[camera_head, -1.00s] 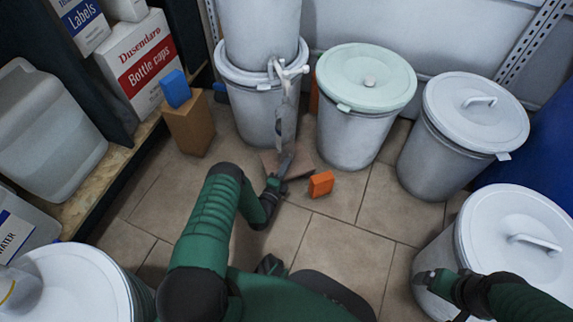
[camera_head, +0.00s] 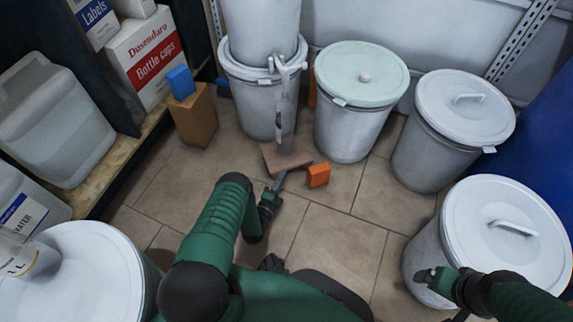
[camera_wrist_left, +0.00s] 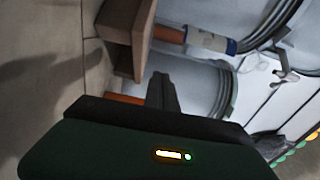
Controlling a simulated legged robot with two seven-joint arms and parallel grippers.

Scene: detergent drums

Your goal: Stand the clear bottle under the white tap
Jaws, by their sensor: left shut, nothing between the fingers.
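The clear bottle (camera_head: 286,122) stands upright on a low brown stand (camera_head: 288,160) in front of the back-left drum, below the white tap (camera_head: 278,65). I cannot tell whether it is exactly under the spout. The left wrist view, turned sideways, shows the bottle (camera_wrist_left: 207,41) with a white and blue band, its base on the stand (camera_wrist_left: 125,30), and the tap (camera_wrist_left: 286,74) beyond its top. My left gripper (camera_head: 278,182) is shut and empty, just in front of the stand and apart from the bottle. My right gripper (camera_head: 424,276) is beside the right front drum; its jaws are unclear.
An orange block (camera_head: 318,175) lies right of the stand. A brown box (camera_head: 195,117) with a blue block (camera_head: 181,82) stands left. Lidded drums (camera_head: 362,75) line the back and right. Another bottle (camera_head: 30,258) is at the lower left. The middle floor is clear.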

